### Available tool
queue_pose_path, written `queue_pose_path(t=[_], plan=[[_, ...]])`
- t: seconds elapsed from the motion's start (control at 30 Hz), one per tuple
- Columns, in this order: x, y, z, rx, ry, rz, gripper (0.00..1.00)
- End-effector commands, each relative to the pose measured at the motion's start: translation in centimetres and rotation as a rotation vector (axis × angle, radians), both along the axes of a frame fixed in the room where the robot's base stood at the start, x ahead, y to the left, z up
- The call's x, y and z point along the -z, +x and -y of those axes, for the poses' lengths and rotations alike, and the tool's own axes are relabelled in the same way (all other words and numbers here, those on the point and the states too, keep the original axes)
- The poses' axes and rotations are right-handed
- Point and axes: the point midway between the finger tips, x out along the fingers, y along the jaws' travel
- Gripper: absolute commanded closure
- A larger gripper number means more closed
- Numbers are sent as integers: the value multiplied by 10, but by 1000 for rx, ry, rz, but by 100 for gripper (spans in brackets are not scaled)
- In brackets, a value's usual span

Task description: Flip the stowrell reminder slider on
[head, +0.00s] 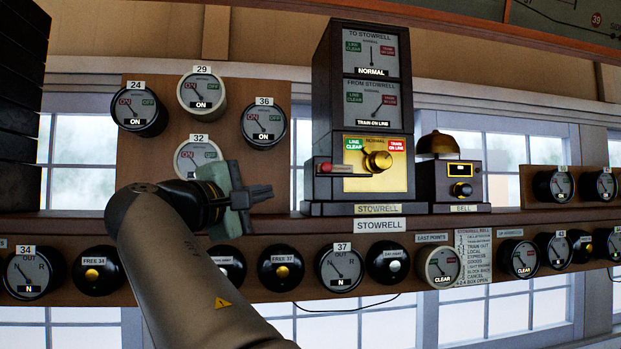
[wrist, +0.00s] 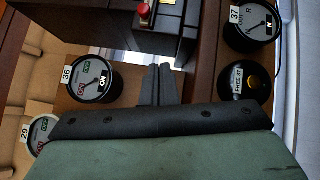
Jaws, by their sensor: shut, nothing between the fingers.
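The Stowrell block instrument (head: 363,120) is a tall dark cabinet on the shelf, with a gold lower panel and a gold knob (head: 379,161). In the wrist view a red-ended piece (wrist: 145,14), apparently this slider, shows at the top edge beside the dark cabinet. My gripper (head: 262,193) is left of the cabinet in the head view, apart from the slider. Its fingers (wrist: 158,84) are shut together and empty. Any marking on the slider is too small to read.
Round dials, including dial 36 (head: 264,123) and dial 32 (head: 196,157), are on the board behind my gripper. The bell unit (head: 451,183) stands right of the cabinet. The shelf edge (head: 290,228) and a lower row of dials run beneath. A short gap separates my gripper from the cabinet.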

Motion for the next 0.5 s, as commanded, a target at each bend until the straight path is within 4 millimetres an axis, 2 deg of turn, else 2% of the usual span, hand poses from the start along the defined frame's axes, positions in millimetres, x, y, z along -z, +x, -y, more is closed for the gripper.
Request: queue_pose_path(t=[0.03, 0.13, 0.5], plan=[[-6, -5, -7, -1, -10, 20, 100], [-14, -11, -11, 2, -21, 40, 100], [-15, -10, -9, 4, -21, 42, 100]])
